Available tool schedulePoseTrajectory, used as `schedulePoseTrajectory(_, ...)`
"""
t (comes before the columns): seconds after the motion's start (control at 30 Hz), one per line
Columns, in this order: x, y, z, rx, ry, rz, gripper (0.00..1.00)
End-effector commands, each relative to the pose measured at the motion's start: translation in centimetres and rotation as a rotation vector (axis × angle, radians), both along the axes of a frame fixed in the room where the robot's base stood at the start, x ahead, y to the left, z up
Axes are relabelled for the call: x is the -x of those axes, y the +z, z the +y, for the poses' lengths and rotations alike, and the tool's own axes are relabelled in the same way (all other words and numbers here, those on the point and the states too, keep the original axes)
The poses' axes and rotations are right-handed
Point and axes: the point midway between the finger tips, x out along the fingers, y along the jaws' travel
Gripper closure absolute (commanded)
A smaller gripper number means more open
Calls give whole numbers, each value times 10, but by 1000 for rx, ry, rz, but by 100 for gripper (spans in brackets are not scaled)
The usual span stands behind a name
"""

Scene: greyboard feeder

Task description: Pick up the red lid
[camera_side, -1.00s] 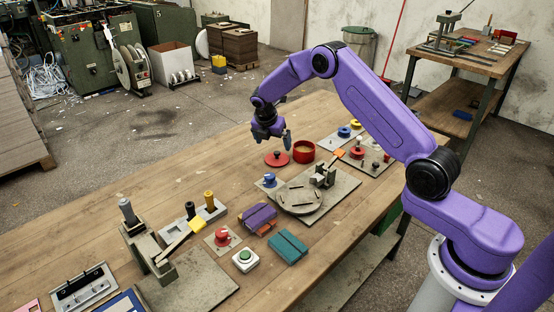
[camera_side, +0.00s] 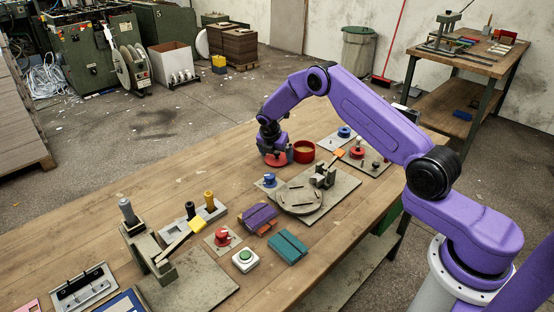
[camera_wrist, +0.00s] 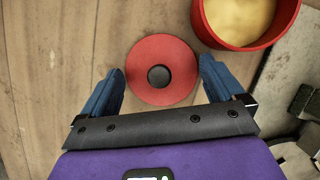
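The red lid (camera_wrist: 178,56) is a flat red disc with a dark round knob (camera_wrist: 159,76) at its centre. It lies on the wooden table, and in the side view the lid (camera_side: 276,161) shows partly behind my gripper (camera_side: 277,153). In the wrist view my gripper (camera_wrist: 161,85) has its two blue fingers spread wide, one on each side of the lid's near half. Nothing is held between them. In the side view the gripper is low over the lid; I cannot tell whether the fingers touch it.
A red round container (camera_wrist: 246,44) with yellowish contents stands close to the lid; the side view shows this container (camera_side: 304,152) to its right. A grey plate with a round turntable (camera_side: 299,201) lies nearer the camera. The table left of the lid is bare.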

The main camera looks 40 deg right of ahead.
Motion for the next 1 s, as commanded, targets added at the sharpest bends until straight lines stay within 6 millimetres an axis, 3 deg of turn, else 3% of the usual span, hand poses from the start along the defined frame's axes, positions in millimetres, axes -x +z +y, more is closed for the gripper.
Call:
schedulePoseTrajectory(0.03,0,0,0,0,0,0,23)
schedulePoseTrajectory(0.1,0,0,0,0,0,1,38)
schedulePoseTrajectory(0.57,0,5,0,1,0,0,38)
schedulePoseTrajectory(0.83,1,35,0,1,-2,-1,38)
schedulePoseTrajectory(1.0,16,51,2,1,0,0,38)
